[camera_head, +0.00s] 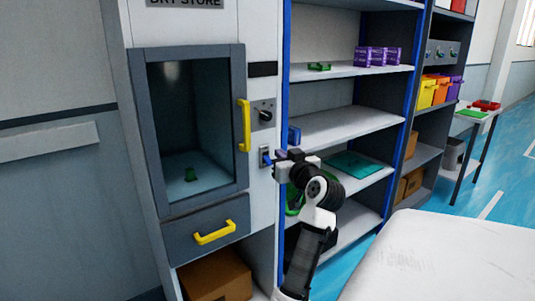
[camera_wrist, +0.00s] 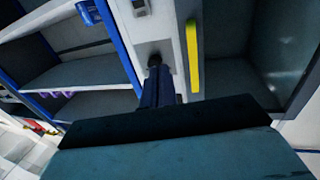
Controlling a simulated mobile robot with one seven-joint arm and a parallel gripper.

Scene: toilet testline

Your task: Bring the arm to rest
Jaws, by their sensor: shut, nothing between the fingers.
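My arm reaches up from the bottom middle of the head view, bent at a black joint. My gripper (camera_head: 273,158) is at its upper end, in front of the right side of the dry store cabinet (camera_head: 152,200), near a small wall plate (camera_head: 264,151). The gripper is shut and empty. In the wrist view its dark blue fingers (camera_wrist: 158,86) lie together and point at a pale panel with a dark fitting. I cannot tell whether the fingertips touch the fitting. The arm is extended toward the cabinet front.
The cabinet door is closed, with a yellow upright handle (camera_head: 243,126); a drawer with a yellow handle (camera_head: 214,233) is below. Open shelves (camera_head: 340,127) hold purple boxes (camera_head: 377,57) and a teal tray (camera_head: 355,165) right of the arm. A white surface (camera_head: 450,255) fills the lower right.

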